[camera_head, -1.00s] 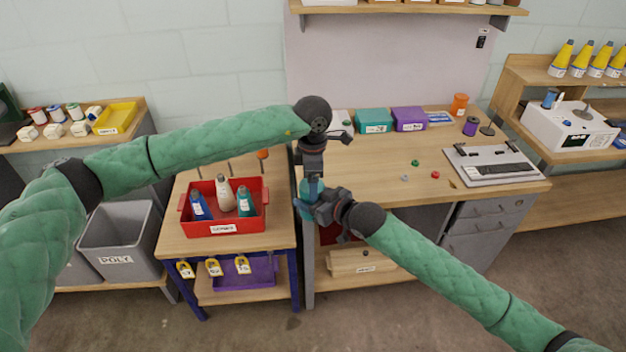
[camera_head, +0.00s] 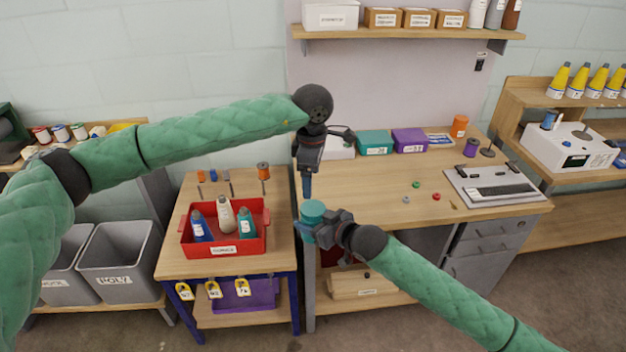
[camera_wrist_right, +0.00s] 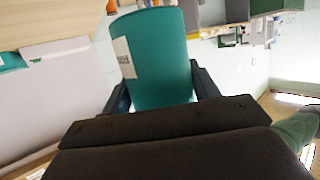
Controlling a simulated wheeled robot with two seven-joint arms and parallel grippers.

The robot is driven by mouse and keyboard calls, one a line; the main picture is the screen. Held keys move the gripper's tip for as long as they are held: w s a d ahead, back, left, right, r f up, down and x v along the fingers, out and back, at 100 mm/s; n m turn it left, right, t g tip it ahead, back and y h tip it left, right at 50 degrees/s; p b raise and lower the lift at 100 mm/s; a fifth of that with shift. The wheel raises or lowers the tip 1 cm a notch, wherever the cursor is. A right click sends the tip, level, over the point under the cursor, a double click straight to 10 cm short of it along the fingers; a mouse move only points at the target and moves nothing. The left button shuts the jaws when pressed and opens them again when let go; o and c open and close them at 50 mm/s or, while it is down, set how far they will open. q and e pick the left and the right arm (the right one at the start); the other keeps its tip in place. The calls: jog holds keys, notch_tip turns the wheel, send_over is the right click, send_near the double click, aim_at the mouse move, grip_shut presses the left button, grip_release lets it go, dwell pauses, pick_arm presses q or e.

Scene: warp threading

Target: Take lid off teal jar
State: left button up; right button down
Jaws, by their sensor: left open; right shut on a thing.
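The teal jar (camera_head: 312,209) is held roughly upright in my right gripper (camera_head: 318,231), in front of the workbench's left end. In the right wrist view the jar (camera_wrist_right: 160,60) fills the top middle, with a white label on its side, and both fingers of the right gripper (camera_wrist_right: 163,88) are against it. The jar's top shows as a flat teal disc in the head view; I cannot tell a separate lid from the body. My left gripper (camera_head: 307,190) is open and points down just above the jar, apart from its top as far as I can see.
The workbench (camera_head: 375,185) behind holds a teal box (camera_head: 375,142), a purple box (camera_head: 409,140) and small coloured pieces. A red tray (camera_head: 222,250) with bottles stands on the left table (camera_head: 180,265). Some bare bench top lies right of the grippers.

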aim_at(313, 208)
pick_arm(q)
jog(key=m, duration=0.6)
jog(key=shift+s+f+m, duration=0.1)
jog(key=shift+s+m, duration=0.3)
jog(key=m, duration=0.4)
jog(key=shift+s+d, duration=0.1)
jog(key=m, duration=0.3)
jog(key=shift+m, duration=0.3)
jog(key=shift+f, duration=4.05)
jog(key=shift+c, duration=0.2)
